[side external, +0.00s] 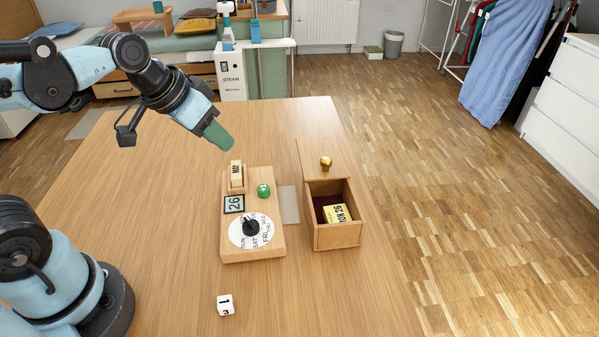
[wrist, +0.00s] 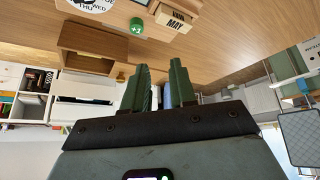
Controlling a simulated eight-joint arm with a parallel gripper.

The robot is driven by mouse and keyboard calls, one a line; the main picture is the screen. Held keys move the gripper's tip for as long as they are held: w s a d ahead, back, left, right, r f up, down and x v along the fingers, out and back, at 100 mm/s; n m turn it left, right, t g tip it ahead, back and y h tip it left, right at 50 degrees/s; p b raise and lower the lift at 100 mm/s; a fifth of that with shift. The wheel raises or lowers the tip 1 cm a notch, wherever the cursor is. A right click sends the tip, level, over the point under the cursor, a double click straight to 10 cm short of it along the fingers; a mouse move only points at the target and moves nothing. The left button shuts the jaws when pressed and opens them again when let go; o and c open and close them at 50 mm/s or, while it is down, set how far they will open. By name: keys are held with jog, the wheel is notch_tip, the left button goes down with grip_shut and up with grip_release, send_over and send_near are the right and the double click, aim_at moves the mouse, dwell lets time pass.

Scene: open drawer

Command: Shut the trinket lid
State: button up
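The wooden trinket box (side external: 337,236) stands on the table, right of the calendar base. Its top is open, showing a yellow block marked "NOV 26" (side external: 336,213) inside. The lid (side external: 311,161), a thin wooden panel with a brass knob (side external: 326,161), is at the far side, clear of most of the opening; I cannot tell whether it is hinged or sliding. My gripper (side external: 219,137) has green fingers and is above the table, left of the lid and apart from it. The wrist view shows its fingertips (wrist: 159,67) apart with nothing between them. The box also shows there (wrist: 92,63).
A grey strip (side external: 289,205) lies between base and box. A white die (side external: 225,304) lies in front. The table's right edge is near the box.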

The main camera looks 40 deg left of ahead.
jog(key=w+r, duration=0.1)
jog(key=w, duration=0.1)
jog(key=w+m+g+h, duration=0.1)
jog(key=w, duration=0.1)
jog(key=w+r+m+g+h, duration=0.1)
jog(key=w, duration=0.2)
jog(key=shift+d+r, duration=0.3)
jog(key=shift+d, duration=0.1)
grip_shut()
jog(key=w+m+g+h, duration=0.2)
jog(key=w+m+h, duration=0.2)
jog(key=w, duration=0.5)
send_near(313, 160)
jog(key=shift+g, duration=0.4)
jog(key=w+d+f, duration=0.1)
jog(key=f, duration=0.1)
jog(key=w+d+f, duration=0.1)
jog(key=w+f, duration=0.1)
jog(key=shift+w+d, duration=0.2)
jog(key=shift+w, duration=0.1)
jog(key=shift+s+d+r, duration=0.1)
jog(key=shift+s+d, duration=0.25)
jog(key=shift+d, duration=0.15)
jog(key=shift+s+d, duration=0.35)
jog(key=shift+d, duration=0.2)
jog(key=shift+s+d, duration=0.3)
jog(key=shift+d, duration=0.3)
